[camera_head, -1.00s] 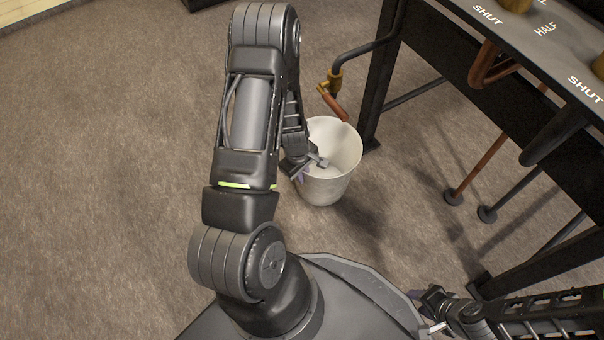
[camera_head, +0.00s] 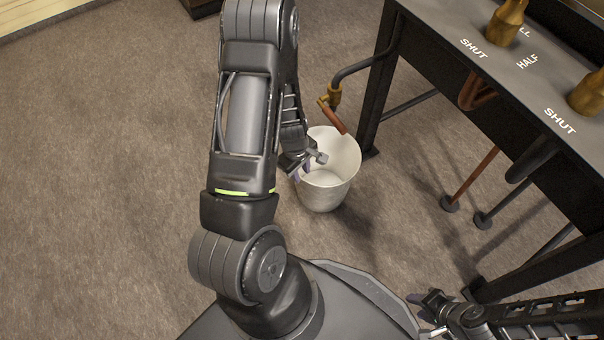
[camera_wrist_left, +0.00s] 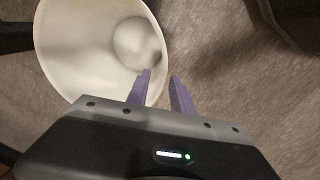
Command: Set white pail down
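The white pail (camera_head: 340,188) stands upright on the floor below a pipe outlet. My left gripper (camera_head: 302,173) is at the pail's left rim in the head view. In the left wrist view, the white pail (camera_wrist_left: 75,50) fills the upper left. The left gripper's purple fingers (camera_wrist_left: 161,82) are spread apart, one over the pail's inside and one outside its rim. Whether either finger touches the wall is unclear. My right gripper (camera_head: 428,312) is at the lower right, away from the pail; its finger opening is not clear.
A dark bench (camera_head: 480,62) with brass handles and the labels SHUT and HALF stands at the right. A bent pipe with a brass valve (camera_head: 331,97) and a copper-coloured end (camera_head: 337,122) reaches over the pail's back rim. The floor at left is clear.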

